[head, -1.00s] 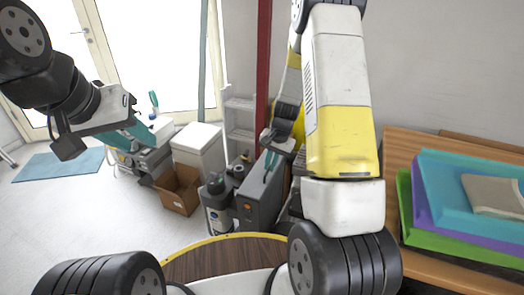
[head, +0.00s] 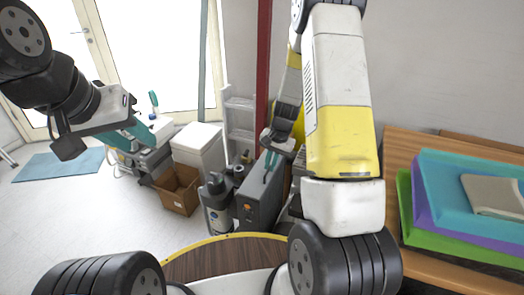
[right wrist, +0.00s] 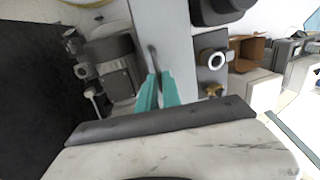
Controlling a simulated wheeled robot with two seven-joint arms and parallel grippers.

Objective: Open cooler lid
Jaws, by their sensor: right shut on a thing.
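A grey box-shaped unit (head: 260,197) with a small front panel stands on the floor at the centre of the head view. I cannot tell for sure that it is the cooler. Its pale flat top (right wrist: 160,30) runs up the right wrist view. My right gripper (head: 270,163) is over this top, its teal fingers close together on a slim dark handle (right wrist: 153,58). The top looks closed in the head view. My left gripper (head: 144,136) hangs in the air at the left, away from the unit; its finger gap is unclear.
A dark-topped canister (head: 216,205) stands just left of the grey unit. Beyond are an open cardboard box (head: 178,190) and a white cabinet (head: 198,150). A wooden table (head: 397,155) with coloured slabs is at the right.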

